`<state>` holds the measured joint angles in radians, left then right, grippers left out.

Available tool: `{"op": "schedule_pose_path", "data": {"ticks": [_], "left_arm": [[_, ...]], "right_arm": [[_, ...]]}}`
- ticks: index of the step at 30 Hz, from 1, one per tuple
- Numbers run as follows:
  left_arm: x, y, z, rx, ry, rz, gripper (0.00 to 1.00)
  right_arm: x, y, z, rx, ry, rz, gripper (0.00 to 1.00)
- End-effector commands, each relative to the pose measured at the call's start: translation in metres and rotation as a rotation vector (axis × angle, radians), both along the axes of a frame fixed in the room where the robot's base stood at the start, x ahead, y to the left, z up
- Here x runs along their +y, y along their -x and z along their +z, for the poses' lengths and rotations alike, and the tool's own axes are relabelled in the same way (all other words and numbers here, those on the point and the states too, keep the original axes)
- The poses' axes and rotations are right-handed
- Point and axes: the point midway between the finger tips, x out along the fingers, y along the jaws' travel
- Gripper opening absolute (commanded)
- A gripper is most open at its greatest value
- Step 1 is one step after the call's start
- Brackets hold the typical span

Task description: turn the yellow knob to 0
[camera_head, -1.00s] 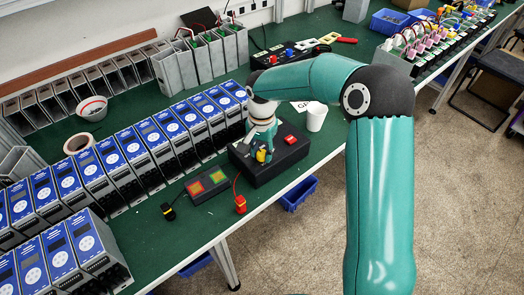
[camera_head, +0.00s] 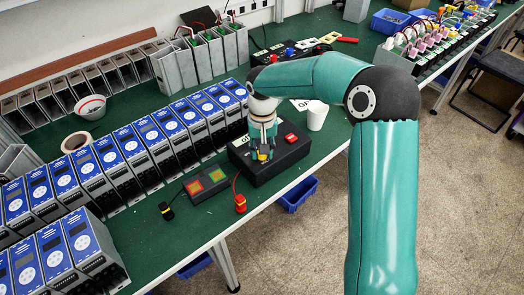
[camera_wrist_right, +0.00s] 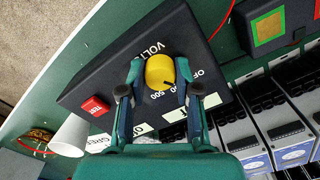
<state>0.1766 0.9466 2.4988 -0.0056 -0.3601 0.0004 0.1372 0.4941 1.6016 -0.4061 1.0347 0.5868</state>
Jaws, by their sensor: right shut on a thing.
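The yellow knob (camera_wrist_right: 159,70) sits on top of a black tester box (camera_wrist_right: 190,40) marked VOLT, with OFF and number marks around the knob. A dark pointer line on the knob faces the lower right in the right wrist view, toward the printed marks. My right gripper (camera_wrist_right: 158,78) has a finger on each side of the knob and is shut on it. In the head view the right gripper (camera_head: 263,150) stands over the box (camera_head: 268,170), and only a little yellow of the knob (camera_head: 262,156) shows. My left gripper is out of view.
A red TEST button (camera_wrist_right: 95,107) is on the same box. Rows of blue-fronted units (camera_head: 130,150) fill the table to the left.

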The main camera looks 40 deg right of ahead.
Motion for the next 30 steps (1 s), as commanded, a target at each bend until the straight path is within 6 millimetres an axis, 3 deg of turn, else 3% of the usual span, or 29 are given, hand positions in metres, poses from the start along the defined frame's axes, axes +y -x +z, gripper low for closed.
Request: {"op": "schedule_pose_path", "data": {"ticks": [10,24,25,30], "left_arm": [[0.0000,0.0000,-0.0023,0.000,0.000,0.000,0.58],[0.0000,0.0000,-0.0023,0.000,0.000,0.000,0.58],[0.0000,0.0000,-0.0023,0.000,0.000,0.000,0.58],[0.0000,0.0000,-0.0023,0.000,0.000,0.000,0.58]], "right_arm": [[-0.0001,-0.0011,0.0013,-0.004,0.000,0.146,0.00],[0.0000,-0.0014,0.0016,-0.005,0.001,0.167,0.00],[0.0000,-0.0014,0.0016,-0.005,0.001,0.167,0.34],[0.0000,-0.0009,0.0012,-0.004,0.001,0.166,0.57]]}}
